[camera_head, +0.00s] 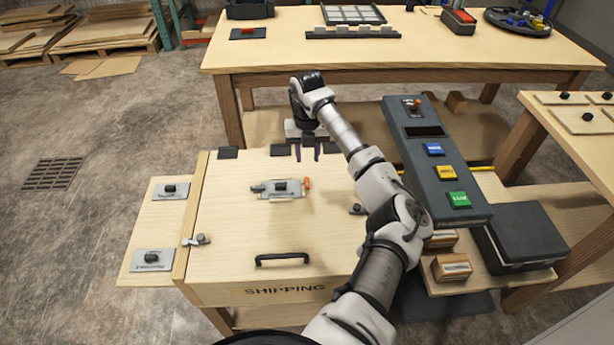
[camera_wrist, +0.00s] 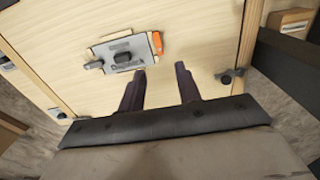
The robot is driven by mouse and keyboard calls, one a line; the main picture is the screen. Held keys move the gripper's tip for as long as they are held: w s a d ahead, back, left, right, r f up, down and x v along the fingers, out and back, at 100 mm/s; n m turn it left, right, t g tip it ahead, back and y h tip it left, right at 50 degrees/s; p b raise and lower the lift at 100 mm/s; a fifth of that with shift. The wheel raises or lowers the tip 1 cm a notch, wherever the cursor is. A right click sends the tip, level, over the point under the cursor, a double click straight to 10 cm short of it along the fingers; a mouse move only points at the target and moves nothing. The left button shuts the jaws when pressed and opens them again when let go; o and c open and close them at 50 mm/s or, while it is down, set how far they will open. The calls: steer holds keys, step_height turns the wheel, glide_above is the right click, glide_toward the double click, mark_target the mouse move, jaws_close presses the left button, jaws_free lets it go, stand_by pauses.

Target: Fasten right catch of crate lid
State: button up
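The pale wooden crate lid (camera_head: 230,215) lies closed, with a black handle (camera_head: 282,259) near its front edge. The right catch (camera_head: 357,209) is a dark knob at the lid's right edge, partly hidden by my arm in the head view. A dark fitting at the right edge in the wrist view (camera_wrist: 228,78) appears to be the same catch; its lever position is unclear. The left catch (camera_head: 197,240) has a light metal lever across the left seam. My gripper (camera_head: 307,152) is above the lid's far part, fingers apart and empty; both fingers show in the wrist view (camera_wrist: 160,69).
A grey plate with a knob and orange piece (camera_head: 281,188) sits mid-lid. A dark button console (camera_head: 436,165) stands to the right of my arm. Small boxes (camera_head: 451,267) and a dark case (camera_head: 515,245) lie right of the crate. A workbench (camera_head: 400,55) stands behind.

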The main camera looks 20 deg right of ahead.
mark_target(307, 183)
step_height(307, 183, down, 10)
steer(key=shift+f+p, duration=0.1)
steer(key=shift+p, duration=0.95)
jaws_close()
